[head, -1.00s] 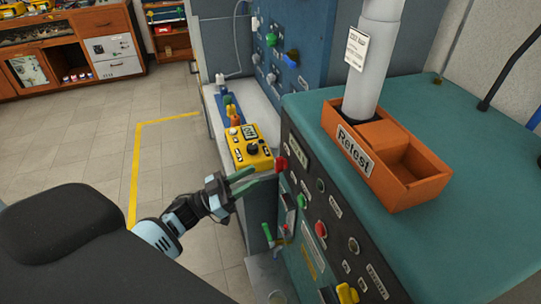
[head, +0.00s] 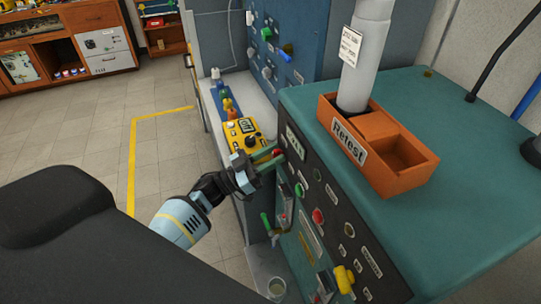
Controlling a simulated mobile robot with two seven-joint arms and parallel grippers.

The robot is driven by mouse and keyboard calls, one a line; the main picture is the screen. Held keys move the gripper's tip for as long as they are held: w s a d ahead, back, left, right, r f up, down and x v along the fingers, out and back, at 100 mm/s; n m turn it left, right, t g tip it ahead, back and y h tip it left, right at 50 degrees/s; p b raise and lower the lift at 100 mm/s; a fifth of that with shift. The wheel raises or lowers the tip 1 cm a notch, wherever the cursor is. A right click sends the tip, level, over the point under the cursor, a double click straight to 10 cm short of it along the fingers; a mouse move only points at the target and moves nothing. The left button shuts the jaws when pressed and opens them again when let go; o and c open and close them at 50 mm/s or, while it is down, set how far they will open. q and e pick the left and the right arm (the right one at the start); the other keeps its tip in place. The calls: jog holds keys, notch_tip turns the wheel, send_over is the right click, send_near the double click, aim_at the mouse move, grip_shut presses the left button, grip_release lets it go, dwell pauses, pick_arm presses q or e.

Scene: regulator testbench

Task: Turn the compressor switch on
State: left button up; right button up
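The teal machine (head: 460,115) has a dark front panel with several knobs, buttons and labels. The labels are too small to read, so I cannot tell which control is marked as the compressor switch. A red knob (head: 278,153) sits at the panel's upper left, partly hidden by my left gripper (head: 272,158). The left gripper's green fingers are spread, with their tips right at the red knob. I cannot tell whether they touch it. A red button (head: 318,216) and a green one (head: 299,190) sit lower on the panel. My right gripper does not show clearly.
An orange tray (head: 405,184) labelled "Retest" stands on the machine around a grey column (head: 366,60). A yellow control box (head: 240,134) lies on the bench behind the gripper. A yellow knob (head: 344,278) and green-handled valve (head: 268,226) stick out lower down.

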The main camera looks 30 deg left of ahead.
pick_arm(q)
grip_shut()
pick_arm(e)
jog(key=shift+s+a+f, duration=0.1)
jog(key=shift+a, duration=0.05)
pick_arm(q)
jog(key=m+g+h+b, duration=0.1)
jog(key=m+g, duration=0.1)
jog(key=m, duration=0.3)
jog(key=m+g+b, duration=0.2)
jog(key=m+g, duration=0.1)
jog(key=m, duration=0.3)
jog(key=m+g+h+b, duration=0.1)
jog(key=m+g, duration=0.1)
jog(key=m, duration=0.3)
jog(key=shift+s+d+f+h+b, duration=0.2)
jog(key=shift+s+f+h+b, duration=0.05)
jog(key=shift+f+h+b, duration=0.1)
jog(key=m+g, duration=0.1)
jog(key=m, duration=0.2)
jog(key=shift+m+g+y+b, duration=0.4)
jog(key=shift+m+y, duration=0.45)
jog(key=shift+m, duration=0.75)
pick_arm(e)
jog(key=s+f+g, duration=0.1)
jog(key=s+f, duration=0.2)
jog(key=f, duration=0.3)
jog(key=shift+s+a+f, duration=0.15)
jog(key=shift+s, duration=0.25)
